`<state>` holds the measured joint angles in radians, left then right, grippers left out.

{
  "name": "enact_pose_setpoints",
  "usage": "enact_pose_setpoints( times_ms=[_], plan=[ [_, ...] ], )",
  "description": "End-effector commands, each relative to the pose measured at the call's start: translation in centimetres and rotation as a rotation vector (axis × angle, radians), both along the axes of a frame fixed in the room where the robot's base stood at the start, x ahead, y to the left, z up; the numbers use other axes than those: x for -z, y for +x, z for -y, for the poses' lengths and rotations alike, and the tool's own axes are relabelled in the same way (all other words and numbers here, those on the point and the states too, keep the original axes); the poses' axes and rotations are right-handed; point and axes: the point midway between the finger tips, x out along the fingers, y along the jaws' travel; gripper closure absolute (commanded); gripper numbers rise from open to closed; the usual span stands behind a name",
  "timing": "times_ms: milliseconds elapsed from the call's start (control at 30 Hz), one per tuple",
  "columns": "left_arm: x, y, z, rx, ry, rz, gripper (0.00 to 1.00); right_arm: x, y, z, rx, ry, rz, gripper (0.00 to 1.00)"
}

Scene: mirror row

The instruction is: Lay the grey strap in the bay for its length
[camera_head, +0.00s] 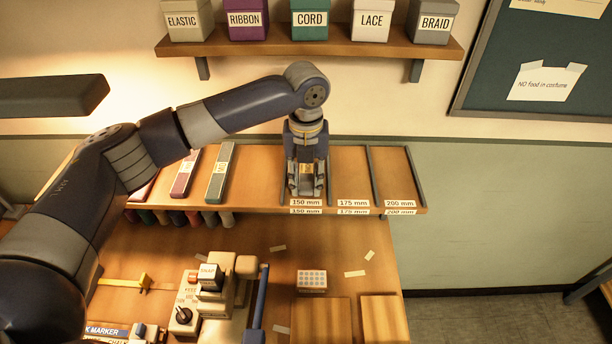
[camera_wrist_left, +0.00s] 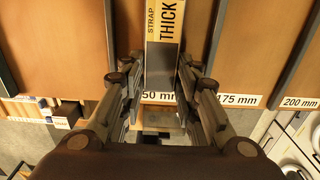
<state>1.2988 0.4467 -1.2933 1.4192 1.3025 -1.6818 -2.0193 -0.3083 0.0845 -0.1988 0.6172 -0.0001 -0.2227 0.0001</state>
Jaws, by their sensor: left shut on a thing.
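The grey strap (camera_wrist_left: 161,60) is between the fingers of my left gripper in the left wrist view. It carries a tan label reading STRAP THICK. My left gripper (camera_head: 308,190) is shut on it and points down over the 150 mm bay (camera_head: 306,203) of the shelf. The strap lies along the bay's length; I cannot tell whether it touches the bay floor. In the head view the gripper hides most of it. The 175 mm bay (camera_head: 352,175) and the 200 mm bay (camera_head: 396,175) are to the right and empty. My right gripper is not in view.
Thin dividers (camera_head: 374,177) separate the bays. Other labelled strips, one maroon (camera_head: 186,172) and one grey-green (camera_head: 220,172), lie left of the gripper. Labelled boxes stand on an upper shelf (camera_head: 300,47). Below is a bench (camera_head: 345,235) with a machine (camera_head: 215,300) and a dotted box (camera_head: 312,281).

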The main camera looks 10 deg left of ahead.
Motion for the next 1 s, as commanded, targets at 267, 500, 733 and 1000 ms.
enact_pose_setpoints(
  times_ms=[267,500,733,1000],
  plan=[
    [0.3,0.0,0.0,0.000,0.001,0.000,0.62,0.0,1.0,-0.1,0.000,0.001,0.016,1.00],
    [0.3,0.0,0.0,0.000,0.001,0.000,0.51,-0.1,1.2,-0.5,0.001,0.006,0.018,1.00],
    [-0.2,0.0,0.0,0.000,-0.001,0.001,0.51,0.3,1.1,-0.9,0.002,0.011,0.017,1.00],
    [-4.4,0.1,0.1,-0.001,-0.001,0.003,0.51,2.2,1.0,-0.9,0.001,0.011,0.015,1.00]
  ],
)
